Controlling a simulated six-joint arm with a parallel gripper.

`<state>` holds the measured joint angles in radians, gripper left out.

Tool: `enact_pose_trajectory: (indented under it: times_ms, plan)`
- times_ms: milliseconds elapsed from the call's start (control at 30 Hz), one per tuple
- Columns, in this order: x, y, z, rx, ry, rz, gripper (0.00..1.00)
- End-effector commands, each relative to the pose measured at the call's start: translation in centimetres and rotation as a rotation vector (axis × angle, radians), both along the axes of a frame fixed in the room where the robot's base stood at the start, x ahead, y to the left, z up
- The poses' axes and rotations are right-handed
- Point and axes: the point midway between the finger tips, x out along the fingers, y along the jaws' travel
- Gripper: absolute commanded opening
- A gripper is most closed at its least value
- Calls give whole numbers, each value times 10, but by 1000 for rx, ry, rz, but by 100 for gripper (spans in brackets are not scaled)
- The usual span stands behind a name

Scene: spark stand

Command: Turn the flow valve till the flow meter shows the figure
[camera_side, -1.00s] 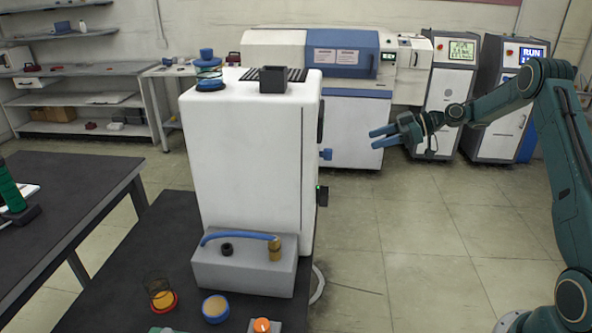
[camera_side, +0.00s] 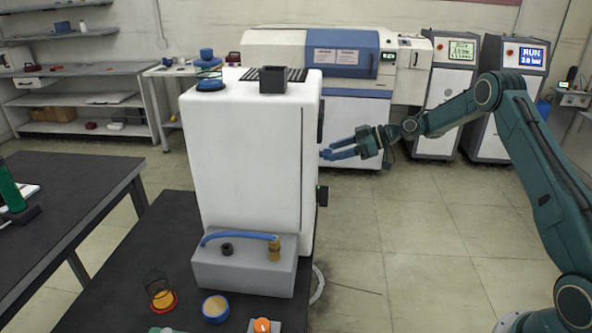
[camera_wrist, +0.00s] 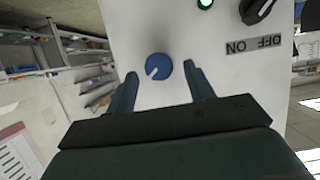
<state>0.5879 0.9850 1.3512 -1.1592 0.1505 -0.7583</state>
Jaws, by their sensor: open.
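The flow valve is a round blue knob (camera_wrist: 158,67) with a white pointer line, on the white side panel of the cabinet (camera_side: 250,150). In the wrist view the line slants toward the lower left. My gripper (camera_wrist: 157,78) is open, its two fingers on either side of the knob, with gaps showing; I cannot tell whether the tips reach its depth. In the side view my gripper (camera_side: 325,154) is at the cabinet's right side, and the knob is hidden there or merges with the fingertips. I cannot make out a flow meter reading for certain.
A black rotary switch (camera_wrist: 260,10) marked ON and OFF and a lit green lamp (camera_wrist: 205,3) are on the same panel. A screen (camera_side: 520,56) at the back reads RUN and a bar figure. Small dishes (camera_side: 215,307) stand on the dark bench in front.

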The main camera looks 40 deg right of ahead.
Motion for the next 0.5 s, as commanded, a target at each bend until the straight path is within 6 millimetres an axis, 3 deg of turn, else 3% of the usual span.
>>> enact_pose_trajectory:
  times_ms: [500]
  plan:
    - [11,12,-7,0,1,0,53]
